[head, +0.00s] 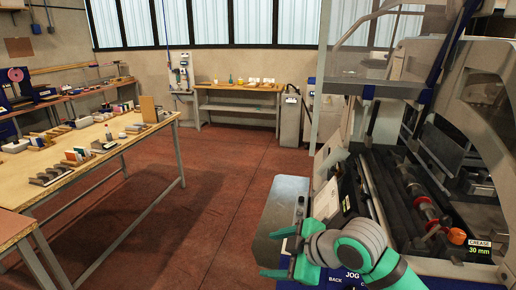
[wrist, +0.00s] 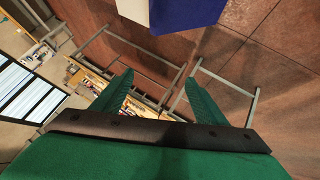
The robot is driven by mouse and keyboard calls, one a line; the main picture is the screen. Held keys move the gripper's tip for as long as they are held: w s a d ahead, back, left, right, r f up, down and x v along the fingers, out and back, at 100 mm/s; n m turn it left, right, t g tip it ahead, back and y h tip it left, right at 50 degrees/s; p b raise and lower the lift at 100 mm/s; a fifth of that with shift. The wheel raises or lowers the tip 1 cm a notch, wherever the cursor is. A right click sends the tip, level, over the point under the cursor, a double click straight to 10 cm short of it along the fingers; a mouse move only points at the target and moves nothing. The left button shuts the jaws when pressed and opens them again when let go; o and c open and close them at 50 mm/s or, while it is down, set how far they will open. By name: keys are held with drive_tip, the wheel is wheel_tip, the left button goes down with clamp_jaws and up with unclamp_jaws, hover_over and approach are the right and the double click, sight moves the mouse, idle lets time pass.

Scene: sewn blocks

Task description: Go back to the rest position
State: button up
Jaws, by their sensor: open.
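My gripper (head: 275,258) shows at the bottom centre of the head view, at the end of my green and grey arm. It is beside the front of the large machine (head: 400,200), over a grey metal surface (head: 285,205). In the wrist view my gripper (wrist: 148,92) has its two green fingers apart, with nothing between them. Past the fingers the wrist view shows the red floor, table legs and a tilted view of the room.
A long wooden table (head: 100,157) with several small objects stands at the left. A back bench (head: 240,87) stands by the far wall. Red floor (head: 215,190) lies clear between the table and the machine. A white and blue panel (wrist: 185,15) is close at the wrist view's top.

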drive_tip(key=w+a+r+m+t+y, duration=0.2)
drive_tip(key=a+r+m+t+y, duration=0.15)
drive_tip(key=a+t, duration=0.2)
drive_tip(key=w+a+r+m+t+y, duration=0.2)
drive_tip(key=a+r+m+t, duration=0.2)
drive_tip(key=a, duration=0.3)
drive_tip(key=s+d+f+m+t+h, duration=0.1)
drive_tip(key=s+d+f+m+h, duration=0.1)
drive_tip(key=s+f+m+h, duration=0.75)
drive_tip(key=s+d+f+m+t+h, duration=0.15)
drive_tip(key=s+f+m, duration=0.4)
drive_tip(key=f, duration=0.85)
drive_tip(key=s+d+f+n+g, duration=0.1)
drive_tip(key=s+f, duration=0.1)
drive_tip(key=s, duration=0.6)
drive_tip(key=s+d+f+n+g+h, duration=0.1)
drive_tip(key=s+d+f+n, duration=0.1)
drive_tip(key=s, duration=0.7)
drive_tip(key=s+d+f+n+g, duration=0.1)
drive_tip(key=s+f+n, duration=0.1)
drive_tip(key=s, duration=0.7)
drive_tip(key=shift+d+f, duration=0.25)
drive_tip(key=shift+f, duration=0.65)
drive_tip(key=shift+s+d+n, duration=0.15)
drive_tip(key=shift+s+n, duration=0.15)
drive_tip(key=shift+n, duration=0.05)
drive_tip(key=shift+c, duration=0.8)
drive_tip(key=shift+s+r, duration=0.1)
drive_tip(key=shift+s, duration=0.05)
drive_tip(key=c, duration=0.7)
